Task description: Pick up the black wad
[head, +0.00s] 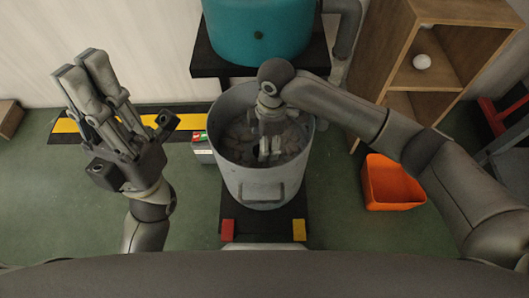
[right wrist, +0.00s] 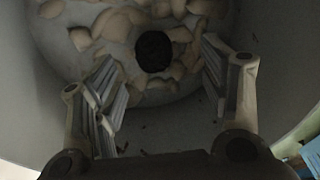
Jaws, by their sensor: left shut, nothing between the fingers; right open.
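The black wad (right wrist: 153,51) is a round dark lump among pale scraps at the bottom of the grey bucket, seen in the right wrist view. My right gripper (right wrist: 163,85) is open inside the bucket, its two fingers to either side of and nearer than the wad, apart from it. In the head view my right gripper (head: 270,150) reaches down into the bucket (head: 262,187), and I cannot make out the wad there. My left gripper (head: 82,62) is raised at the left, shut and empty, well away from the bucket.
The bucket's walls surround my right gripper closely. A teal tank (head: 258,35) stands behind it. An orange bin (head: 390,184) is on the floor to the right, before a wooden shelf (head: 440,50). A small box (head: 203,147) stands left of the bucket.

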